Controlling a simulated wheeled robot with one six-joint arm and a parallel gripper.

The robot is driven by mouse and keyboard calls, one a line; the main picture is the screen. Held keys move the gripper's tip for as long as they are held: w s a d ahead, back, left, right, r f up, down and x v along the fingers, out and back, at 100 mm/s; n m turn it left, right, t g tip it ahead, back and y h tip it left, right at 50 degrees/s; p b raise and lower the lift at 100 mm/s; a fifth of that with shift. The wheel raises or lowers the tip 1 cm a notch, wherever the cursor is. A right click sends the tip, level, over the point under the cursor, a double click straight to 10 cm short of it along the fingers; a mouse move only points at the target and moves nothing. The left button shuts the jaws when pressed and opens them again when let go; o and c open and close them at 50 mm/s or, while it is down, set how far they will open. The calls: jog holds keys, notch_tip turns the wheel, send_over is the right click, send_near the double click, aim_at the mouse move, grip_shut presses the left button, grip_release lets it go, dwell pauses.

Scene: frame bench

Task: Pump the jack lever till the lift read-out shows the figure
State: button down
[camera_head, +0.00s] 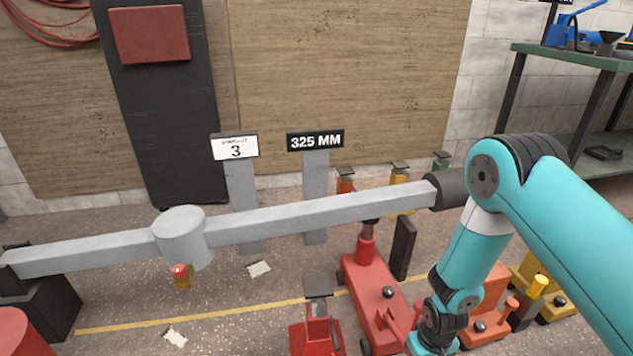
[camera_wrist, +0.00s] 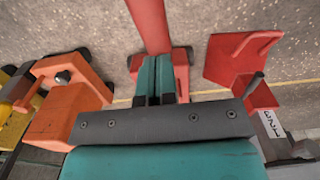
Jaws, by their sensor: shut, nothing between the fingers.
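The red jack (camera_head: 370,285) stands on the floor right of centre in the head view. A red bar (camera_wrist: 150,25) runs up from my fingertips in the wrist view; I cannot tell whether it is the lever or the body. My gripper (camera_wrist: 155,68) is shut and empty, its teal fingers over that bar; contact cannot be told. In the head view its fingertips are out of sight below the lower edge. A black sign (camera_head: 315,140) on a grey post reads "325 MM". A white card (camera_head: 235,147) beside it shows "3" under a small unreadable line.
A grey beam (camera_head: 320,212) crosses the head view in front of the signs. An orange jack (camera_head: 490,310) stands right of the red one, with a yellow one (camera_head: 545,290) beyond. A second red piece (camera_head: 315,330) stands left. A green bench (camera_head: 580,55) is back right.

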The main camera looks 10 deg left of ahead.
notch_tip(320, 180, down, 3)
jog(key=shift+f+b, duration=0.2)
jog(key=shift+b, duration=0.65)
notch_tip(320, 180, up, 9)
jog(key=p, duration=0.8)
jog(key=shift+s+r, duration=0.1)
jog(key=shift+r, duration=0.1)
jog(key=shift+f, duration=0.2)
notch_tip(320, 180, down, 9)
jog(key=b, duration=0.6)
jog(key=shift+f, duration=0.1)
notch_tip(320, 180, up, 10)
jog(key=p, duration=0.8)
jog(key=shift+f, duration=0.3)
